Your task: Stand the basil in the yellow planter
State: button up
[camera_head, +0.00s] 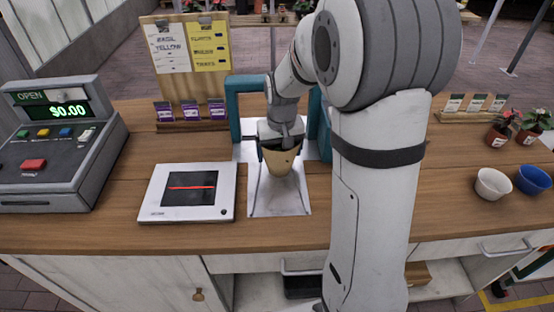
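I cannot make out basil in or at the planter.
A white planter (492,184) and a blue planter (533,179) stand at the right. A flat scanner (154,205) and a cash register (60,175) are at the left. The teal frame (234,106) stands close around my gripper. A noticeboard (195,88) stands behind. My arm hides the counter right of centre.

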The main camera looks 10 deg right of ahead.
jog(key=shift+f, duration=0.2)
jog(key=shift+r, duration=0.1)
jog(key=c, duration=1.2)
